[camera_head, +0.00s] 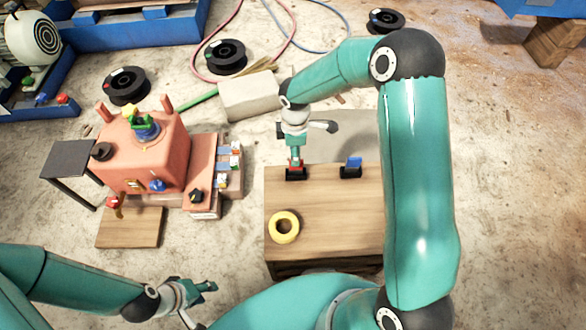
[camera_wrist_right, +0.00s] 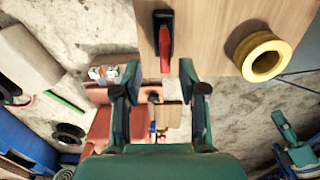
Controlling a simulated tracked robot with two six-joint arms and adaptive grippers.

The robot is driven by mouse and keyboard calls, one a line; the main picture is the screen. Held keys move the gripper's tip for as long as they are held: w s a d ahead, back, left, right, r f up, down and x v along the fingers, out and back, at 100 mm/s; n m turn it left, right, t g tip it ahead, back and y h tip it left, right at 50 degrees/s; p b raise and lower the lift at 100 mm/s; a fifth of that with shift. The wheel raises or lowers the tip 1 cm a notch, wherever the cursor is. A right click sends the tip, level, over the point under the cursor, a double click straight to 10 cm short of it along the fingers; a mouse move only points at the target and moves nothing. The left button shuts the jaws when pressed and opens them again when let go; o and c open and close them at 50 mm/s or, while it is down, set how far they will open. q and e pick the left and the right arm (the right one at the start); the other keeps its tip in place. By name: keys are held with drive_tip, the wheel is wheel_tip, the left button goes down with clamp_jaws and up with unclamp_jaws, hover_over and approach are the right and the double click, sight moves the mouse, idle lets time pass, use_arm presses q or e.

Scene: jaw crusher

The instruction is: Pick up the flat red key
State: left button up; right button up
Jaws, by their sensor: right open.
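The flat red key (camera_head: 296,161) stands in a black holder (camera_head: 296,174) at the back left of the wooden table. In the right wrist view the red key (camera_wrist_right: 164,52) shows between the lines of my fingers, its near end by the fingertips. My right gripper (camera_head: 295,154) is just above the key in the head view, which partly hides it. In the wrist view my right gripper (camera_wrist_right: 160,68) is open, with a gap on both sides of the key. My left gripper (camera_head: 206,289) is low at the left, away from the table; its opening is unclear.
The wooden table (camera_head: 335,220) also carries a blue key (camera_head: 353,162) in a black holder and a yellow ring (camera_head: 284,227). A salmon-coloured machine (camera_head: 145,160) stands left, with a gap of floor between. My right arm covers the table's right side.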

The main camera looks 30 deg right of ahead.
sight(296, 168)
drive_tip(key=f, duration=0.2)
drive_tip(key=f+b, duration=0.1)
drive_tip(key=f, duration=0.2)
drive_tip(key=shift+s+b, duration=0.2)
drive_tip(key=shift+b, duration=0.1)
drive_tip(key=shift+r, duration=0.1)
clamp_jaws()
